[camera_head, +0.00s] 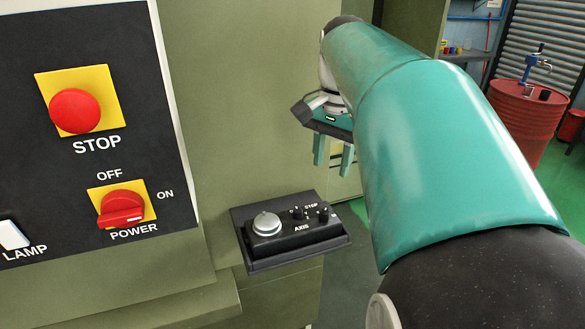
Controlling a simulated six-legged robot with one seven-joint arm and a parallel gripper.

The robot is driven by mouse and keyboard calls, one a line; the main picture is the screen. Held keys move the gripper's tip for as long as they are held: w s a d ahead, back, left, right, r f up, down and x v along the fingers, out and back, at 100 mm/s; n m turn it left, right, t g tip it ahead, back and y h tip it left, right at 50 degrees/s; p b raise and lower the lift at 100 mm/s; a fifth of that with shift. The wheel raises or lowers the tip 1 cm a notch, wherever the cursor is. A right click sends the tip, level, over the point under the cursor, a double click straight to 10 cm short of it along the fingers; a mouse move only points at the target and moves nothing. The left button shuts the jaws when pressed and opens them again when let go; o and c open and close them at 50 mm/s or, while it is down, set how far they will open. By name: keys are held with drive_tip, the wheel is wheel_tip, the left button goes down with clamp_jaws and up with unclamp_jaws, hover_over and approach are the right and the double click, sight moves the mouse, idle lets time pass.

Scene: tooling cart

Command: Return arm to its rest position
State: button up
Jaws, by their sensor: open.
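My teal arm (425,130) reaches in from the lower right across the right half of the head view. My gripper (334,156) hangs from its far end with two teal fingers pointing down. The fingers are apart, with nothing seen between them. The gripper is above and beyond the small black AXIS control box (285,246), and apart from it in the picture. The far side of the wrist is partly hidden by the arm.
A green machine cabinet (240,100) fills the left and middle. Its black panel (25,120) has a red STOP button (75,111), a red POWER switch (121,208) and a white LAMP switch (12,234). A red drum (520,115) with a blue pump (537,66) stands back right.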

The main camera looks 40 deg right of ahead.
drive_tip(key=shift+r, duration=0.85)
